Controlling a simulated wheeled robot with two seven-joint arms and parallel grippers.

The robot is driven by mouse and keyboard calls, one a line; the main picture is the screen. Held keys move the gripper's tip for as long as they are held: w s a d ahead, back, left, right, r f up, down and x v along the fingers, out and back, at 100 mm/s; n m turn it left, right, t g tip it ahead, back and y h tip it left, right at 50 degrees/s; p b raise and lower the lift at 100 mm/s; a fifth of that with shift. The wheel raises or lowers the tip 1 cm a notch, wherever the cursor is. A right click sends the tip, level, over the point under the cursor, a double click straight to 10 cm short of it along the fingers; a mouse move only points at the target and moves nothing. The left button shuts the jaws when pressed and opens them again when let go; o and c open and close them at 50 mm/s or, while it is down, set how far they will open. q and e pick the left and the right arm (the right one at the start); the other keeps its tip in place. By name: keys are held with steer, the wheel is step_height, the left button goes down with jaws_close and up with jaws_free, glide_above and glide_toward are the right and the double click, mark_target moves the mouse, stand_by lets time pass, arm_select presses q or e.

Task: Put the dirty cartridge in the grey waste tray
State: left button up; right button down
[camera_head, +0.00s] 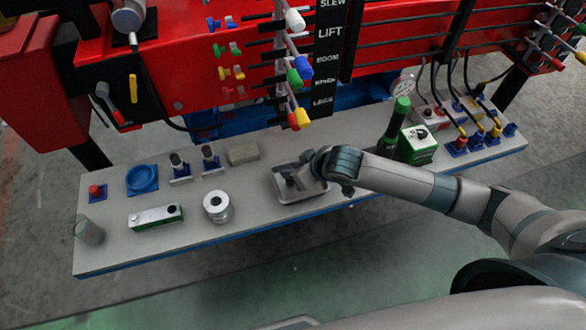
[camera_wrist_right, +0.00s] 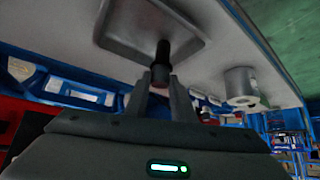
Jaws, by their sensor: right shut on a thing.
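The grey waste tray (camera_head: 286,196) lies on the light bench, right of its middle; it also shows in the right wrist view (camera_wrist_right: 128,38). My right gripper (camera_head: 294,181) is over the tray, its fingers pointing down at it. In the right wrist view the gripper (camera_wrist_right: 161,82) is shut on a dark, narrow cylinder, the dirty cartridge (camera_wrist_right: 162,55). The cartridge's far end shows against the tray floor; I cannot tell whether it touches. In the head view the fingers and cartridge blend together. My left gripper is not in view.
The bench (camera_head: 255,219) also holds a white metal filter housing (camera_head: 217,206), a green-and-white block (camera_head: 155,216), a blue dish (camera_head: 142,179), two dark-topped pieces on stands and a beige block (camera_head: 243,153). A green bottle (camera_head: 395,125) stands right of the tray.

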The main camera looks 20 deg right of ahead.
steer(key=shift+f, duration=0.4)
steer(key=shift+f, duration=0.15)
steer(key=c, duration=1.5)
jaws_free()
steer(key=b+v, duration=0.1)
steer(key=v, duration=1.1)
steer(key=shift+b, duration=0.4)
